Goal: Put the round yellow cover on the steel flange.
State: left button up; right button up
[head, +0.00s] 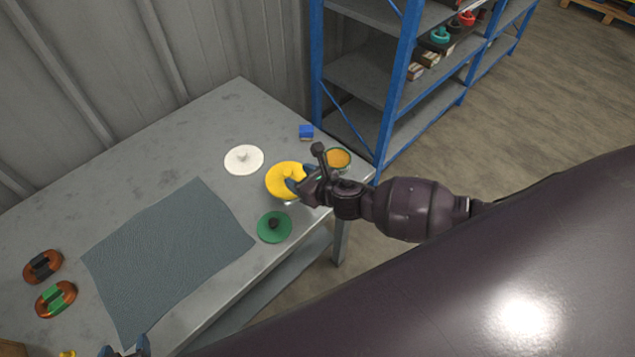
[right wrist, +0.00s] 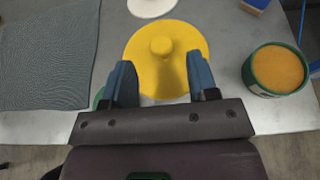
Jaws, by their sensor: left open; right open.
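The round yellow cover (head: 285,178) lies flat near the table's right end, with its knob on top. It also shows in the right wrist view (right wrist: 145,70), with the knob (right wrist: 161,46) just beyond my fingertips. My right gripper (right wrist: 160,62) is open over the cover's near part, its fingers apart on either side and nothing between them. A pale edge shows under the cover's near rim; I cannot tell whether it is the steel flange, and no flange shows clearly elsewhere. My left gripper (head: 125,346) is at the bottom edge of the head view, mostly cut off.
A white knobbed disc (head: 243,159), a green disc (head: 274,227), a blue block (head: 306,131) and a green-rimmed cup with orange contents (head: 338,159) surround the cover. A grey mat (head: 170,260) covers the middle. Two orange-brown parts (head: 42,266) lie left. Blue shelving (head: 395,90) stands behind.

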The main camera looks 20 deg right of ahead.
jog(key=s+r+m+h, duration=0.1)
jog(key=s+m, duration=1.1)
jog(key=m, duration=0.5)
jog(key=s+d+f+m+h, duration=0.1)
jog(key=s+d+m, duration=0.3)
jog(key=m, duration=0.7)
jog(key=s+d+f+m+h, duration=0.1)
jog(key=s+d+m, duration=0.4)
jog(key=m, duration=0.6)
jog(key=shift+s+f+g+h, duration=0.35)
jog(key=shift+s+g+h, duration=0.05)
jog(key=shift+h, duration=0.5)
